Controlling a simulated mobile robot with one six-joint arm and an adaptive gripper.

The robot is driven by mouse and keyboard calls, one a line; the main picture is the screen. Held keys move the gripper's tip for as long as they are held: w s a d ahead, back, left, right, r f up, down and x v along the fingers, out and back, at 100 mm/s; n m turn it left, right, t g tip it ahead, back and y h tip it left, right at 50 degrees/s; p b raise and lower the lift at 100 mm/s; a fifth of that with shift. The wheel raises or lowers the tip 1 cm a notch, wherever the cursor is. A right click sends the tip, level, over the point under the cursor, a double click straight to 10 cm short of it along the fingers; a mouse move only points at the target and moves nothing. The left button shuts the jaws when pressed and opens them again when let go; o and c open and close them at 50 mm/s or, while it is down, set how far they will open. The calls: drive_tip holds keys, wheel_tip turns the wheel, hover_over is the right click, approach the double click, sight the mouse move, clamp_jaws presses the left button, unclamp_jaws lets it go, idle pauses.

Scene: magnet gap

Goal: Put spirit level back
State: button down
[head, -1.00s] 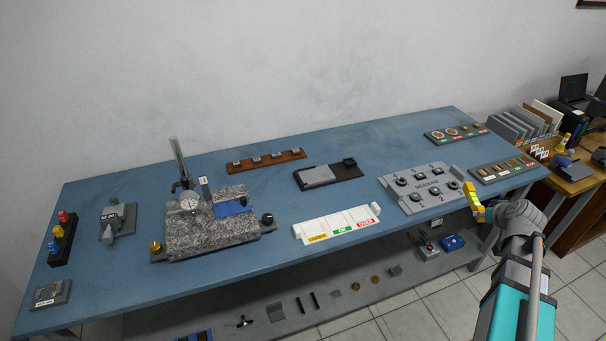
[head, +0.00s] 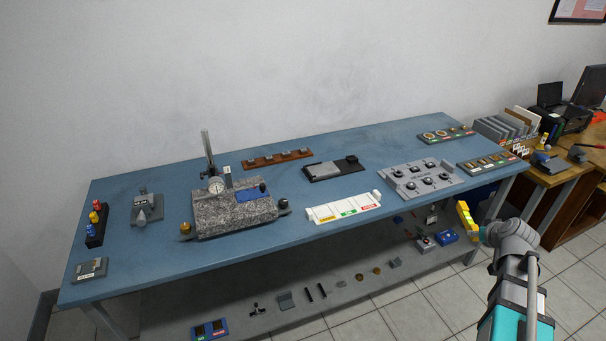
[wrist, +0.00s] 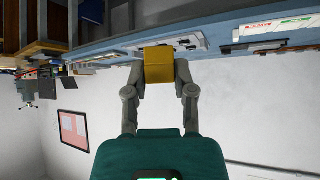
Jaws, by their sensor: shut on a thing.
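The spirit level (head: 467,219) is a yellow bar held in my gripper (head: 474,230) at the right, off the front right corner of the blue bench and clear of its top. In the wrist view the yellow level (wrist: 159,66) sits between both fingers of my gripper (wrist: 159,84), which are shut on it. The wrist picture appears upside down. I cannot make out a marked place for the level on the bench.
The blue bench (head: 290,205) carries a granite plate (head: 225,216) with a dial stand, a white sorting tray (head: 343,208), a grey measuring fixture (head: 421,181) and several small racks. A lower shelf (head: 330,307) holds small parts. A wooden desk (head: 566,177) stands right. Tiled floor lies in front.

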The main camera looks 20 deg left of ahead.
drive_tip(key=shift+s, duration=0.25)
drive_tip(key=shift+a, duration=0.15)
drive_tip(key=shift+a, duration=0.2)
